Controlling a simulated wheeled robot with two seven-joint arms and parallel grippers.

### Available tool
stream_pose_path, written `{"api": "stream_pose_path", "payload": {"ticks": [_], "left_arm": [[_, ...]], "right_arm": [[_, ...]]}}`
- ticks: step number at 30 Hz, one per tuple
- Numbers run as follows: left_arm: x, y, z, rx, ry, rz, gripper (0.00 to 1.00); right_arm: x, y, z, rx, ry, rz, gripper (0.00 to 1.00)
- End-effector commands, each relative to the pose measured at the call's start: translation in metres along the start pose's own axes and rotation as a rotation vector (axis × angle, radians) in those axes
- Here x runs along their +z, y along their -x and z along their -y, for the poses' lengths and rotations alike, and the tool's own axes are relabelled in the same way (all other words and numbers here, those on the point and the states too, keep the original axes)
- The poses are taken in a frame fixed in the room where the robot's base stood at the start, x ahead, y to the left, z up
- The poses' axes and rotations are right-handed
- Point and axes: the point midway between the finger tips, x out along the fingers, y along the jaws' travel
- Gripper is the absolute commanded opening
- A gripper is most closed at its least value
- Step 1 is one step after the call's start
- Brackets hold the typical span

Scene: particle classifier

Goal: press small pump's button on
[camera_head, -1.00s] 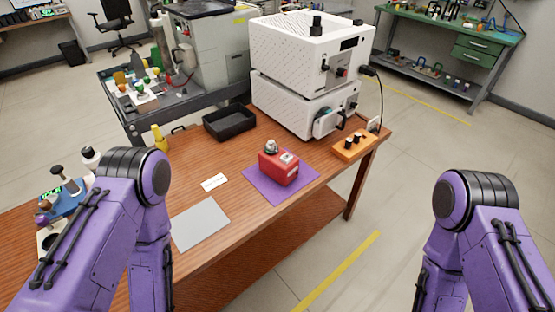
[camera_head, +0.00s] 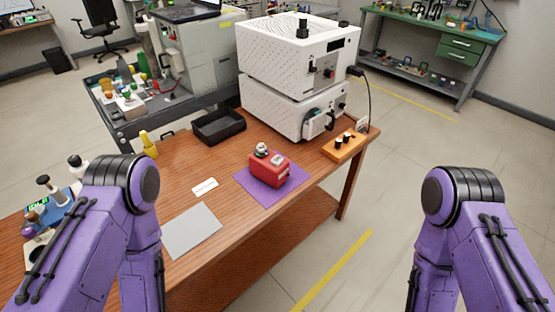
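The small pump is likely the red box-shaped device (camera_head: 269,172) with a round metal part and a pale panel on top. It sits on a purple mat (camera_head: 249,186) near the middle of the wooden table. Its button is too small to make out. My two purple arms come in at the lower left and lower right, bent downward. Both grippers are out of view below the picture, and neither arm touches the red device.
Two stacked white machines (camera_head: 290,70) stand behind the red device. An orange block with black knobs (camera_head: 344,147) is at the table's right end. A black tray (camera_head: 219,127) and a yellow bottle (camera_head: 149,144) are at the back left. A grey sheet (camera_head: 191,231) lies in front.

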Motion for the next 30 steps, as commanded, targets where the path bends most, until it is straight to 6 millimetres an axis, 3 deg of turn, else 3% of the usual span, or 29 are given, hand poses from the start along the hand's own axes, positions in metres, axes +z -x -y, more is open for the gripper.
{"api": "stream_pose_path", "payload": {"ticks": [3, 8, 9, 30], "left_arm": [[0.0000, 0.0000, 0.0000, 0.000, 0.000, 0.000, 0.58], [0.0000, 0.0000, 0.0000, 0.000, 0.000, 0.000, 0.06], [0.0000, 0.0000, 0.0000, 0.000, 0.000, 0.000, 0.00], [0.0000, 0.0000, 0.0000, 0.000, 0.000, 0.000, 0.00]], "right_arm": [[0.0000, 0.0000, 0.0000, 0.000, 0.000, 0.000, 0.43], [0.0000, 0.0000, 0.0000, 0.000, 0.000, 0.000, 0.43], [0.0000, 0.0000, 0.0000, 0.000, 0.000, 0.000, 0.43], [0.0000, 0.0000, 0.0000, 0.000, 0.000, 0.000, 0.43]]}}
